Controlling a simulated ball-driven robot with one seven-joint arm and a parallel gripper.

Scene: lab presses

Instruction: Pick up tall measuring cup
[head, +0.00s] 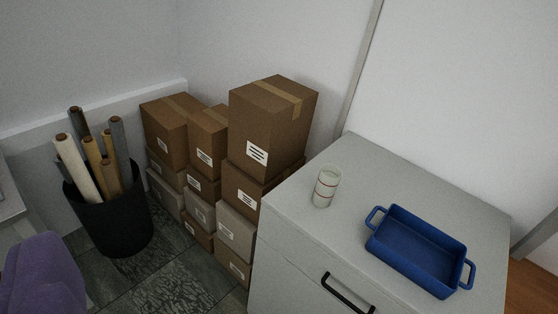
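A tall, pale measuring cup (326,187) with red bands stands upright on top of a light grey cabinet (293,203), near its left side. A blue baking dish with two handles (420,251) sits on the same top, to the right of the cup and closer to the front, apart from it. My gripper is not in view.
Stacked brown cardboard boxes (273,122) stand left of the cabinet, the tallest rising beside its top. A black bin (117,226) with several rolls stands at the left. A purple object (45,275) fills the lower left corner. The cabinet has a black handle (346,295).

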